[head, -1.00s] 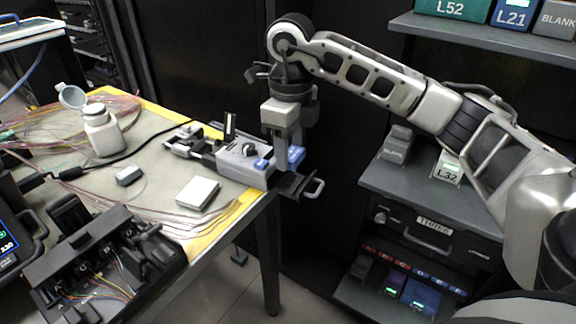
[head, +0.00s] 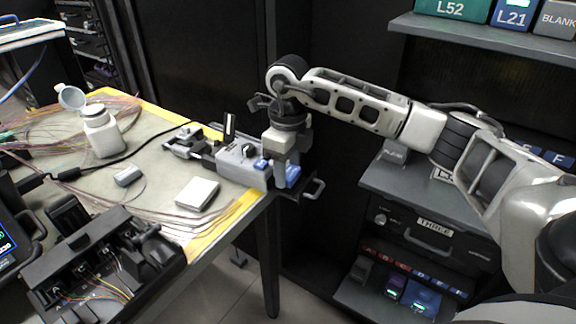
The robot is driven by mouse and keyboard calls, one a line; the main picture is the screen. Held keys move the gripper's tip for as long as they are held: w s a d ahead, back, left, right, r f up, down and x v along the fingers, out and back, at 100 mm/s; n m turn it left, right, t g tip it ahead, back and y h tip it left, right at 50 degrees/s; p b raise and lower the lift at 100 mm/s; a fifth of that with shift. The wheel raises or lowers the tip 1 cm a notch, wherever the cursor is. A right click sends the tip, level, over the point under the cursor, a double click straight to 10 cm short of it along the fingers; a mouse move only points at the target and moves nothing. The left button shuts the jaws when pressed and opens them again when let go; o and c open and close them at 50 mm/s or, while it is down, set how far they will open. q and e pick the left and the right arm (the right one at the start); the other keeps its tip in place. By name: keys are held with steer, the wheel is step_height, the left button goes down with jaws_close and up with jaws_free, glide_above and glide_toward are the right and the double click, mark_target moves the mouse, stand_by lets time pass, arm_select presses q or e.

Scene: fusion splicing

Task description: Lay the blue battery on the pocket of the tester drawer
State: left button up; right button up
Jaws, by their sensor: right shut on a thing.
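My right gripper (head: 284,174) is shut on the blue battery (head: 293,174) and points down over the open tester drawer (head: 302,195). The battery shows as a blue patch beside the fingers, low at the drawer; I cannot tell whether it touches the pocket. The pocket is hidden by the gripper and battery. The grey tester (head: 236,166) stands at the table's right corner, with a knob and a small blue part (head: 261,163) on top. Its drawer sticks out to the right past the table edge, with a grey handle (head: 315,188). My left gripper is not in view.
A white box (head: 198,193), a small grey block (head: 128,177) and a white bottle (head: 101,132) with its lid open stand on the table. A black splicing tray (head: 60,279) is at the front left. Shelves with bins (head: 436,225) stand at the right.

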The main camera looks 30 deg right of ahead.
mark_target(288, 172)
steer(key=shift+f, duration=0.45)
steer(key=o, duration=1)
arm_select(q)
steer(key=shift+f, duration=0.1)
arm_select(e)
steer(key=shift+r, duration=0.1)
steer(key=shift+r, duration=0.3)
arm_select(q)
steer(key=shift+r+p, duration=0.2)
steer(key=shift+p, duration=0.3)
arm_select(e)
step_height(288, 172, up, 12)
steer(key=shift+r, duration=0.25)
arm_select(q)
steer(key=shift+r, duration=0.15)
arm_select(e)
steer(key=shift+f, duration=0.1)
